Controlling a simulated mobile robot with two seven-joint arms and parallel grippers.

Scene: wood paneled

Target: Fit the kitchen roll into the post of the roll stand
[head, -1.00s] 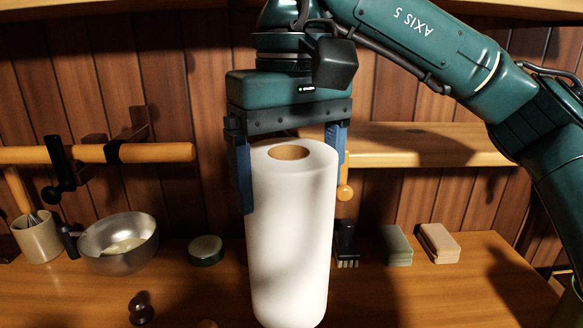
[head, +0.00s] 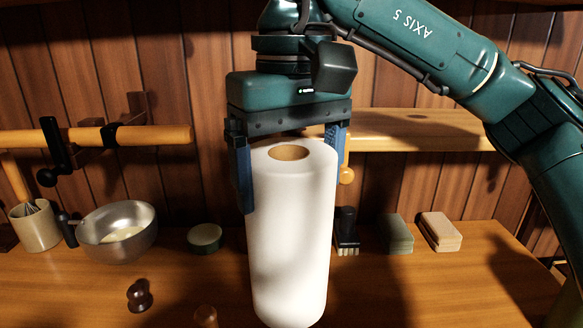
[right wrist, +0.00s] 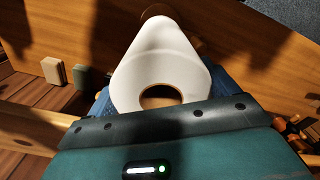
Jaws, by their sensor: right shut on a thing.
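The kitchen roll (head: 290,235) is a tall white cylinder, upright in the head view, with a brown open core at its top. My right gripper (head: 292,172) comes down from above, with its blue fingers on either side of the roll's upper part, shut on it. In the right wrist view the roll (right wrist: 160,55) stretches away from the fingers. I cannot clearly make out the roll stand or its post. A small wooden knob (head: 205,317) shows at the bottom edge, left of the roll; I cannot tell what it belongs to. My left gripper is not in view.
A metal bowl (head: 117,232), a cup with a whisk (head: 36,226) and a round tin (head: 205,238) stand left. A dark knobbed object (head: 139,295) is nearer. A brush (head: 346,232) and sponge-like blocks (head: 440,231) stand right. A wooden rail (head: 160,136) runs at left.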

